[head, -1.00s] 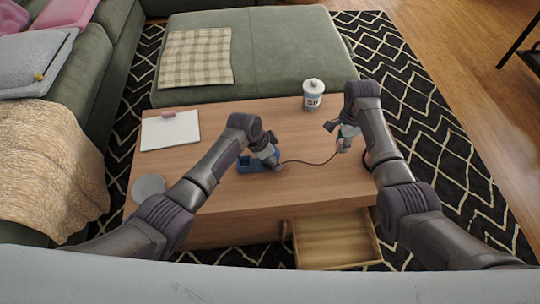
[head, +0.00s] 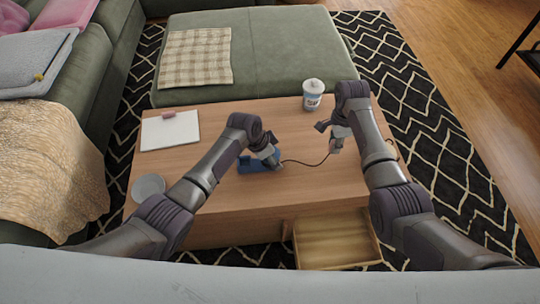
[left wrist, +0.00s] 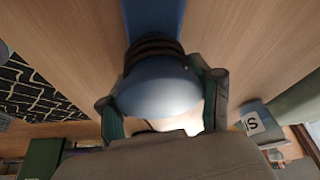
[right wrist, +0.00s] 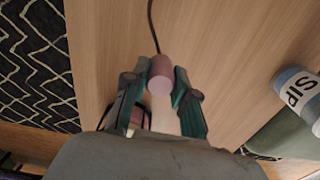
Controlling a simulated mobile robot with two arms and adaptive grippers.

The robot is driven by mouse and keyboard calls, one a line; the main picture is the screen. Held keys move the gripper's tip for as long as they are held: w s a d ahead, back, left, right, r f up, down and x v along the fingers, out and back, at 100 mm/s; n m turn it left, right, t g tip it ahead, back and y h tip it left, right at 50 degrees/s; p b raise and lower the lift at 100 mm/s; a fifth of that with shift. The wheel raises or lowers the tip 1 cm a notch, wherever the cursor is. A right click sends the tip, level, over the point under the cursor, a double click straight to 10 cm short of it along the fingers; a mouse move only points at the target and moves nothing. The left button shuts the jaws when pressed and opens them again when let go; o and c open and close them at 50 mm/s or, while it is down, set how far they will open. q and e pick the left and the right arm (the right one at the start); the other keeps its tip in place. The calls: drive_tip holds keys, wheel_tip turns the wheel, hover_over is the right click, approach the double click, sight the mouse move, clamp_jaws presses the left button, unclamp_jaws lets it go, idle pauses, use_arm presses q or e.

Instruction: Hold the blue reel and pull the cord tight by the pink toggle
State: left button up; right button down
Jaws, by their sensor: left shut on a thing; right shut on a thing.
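The blue reel (head: 258,163) sits on the wooden coffee table, under my left gripper (head: 272,163). In the left wrist view the rounded blue reel (left wrist: 158,92) is between the two fingers, and the left gripper is shut on it. A dark cord (head: 305,163) runs right from the reel to my right gripper (head: 334,149), with a slight curve. In the right wrist view the pink toggle (right wrist: 160,75) is between the fingertips, with the cord (right wrist: 153,25) leading away from it. The right gripper is shut on the toggle.
A white and blue cup (head: 313,94) stands at the table's back right. A white notepad (head: 170,131) lies at the back left and a grey round dish (head: 148,187) at the front left. A drawer (head: 335,238) is open at the front. The table's middle back is clear.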

drive_tip(key=shift+s+a, duration=0.15)
drive_tip(key=shift+a, duration=0.7)
drive_tip(key=shift+s+a, duration=0.1)
drive_tip(key=shift+a, duration=0.7)
drive_tip(key=c, duration=0.8)
unclamp_jaws()
drive_tip(key=shift+c, duration=0.2)
wheel_tip(320, 180, up, 12)
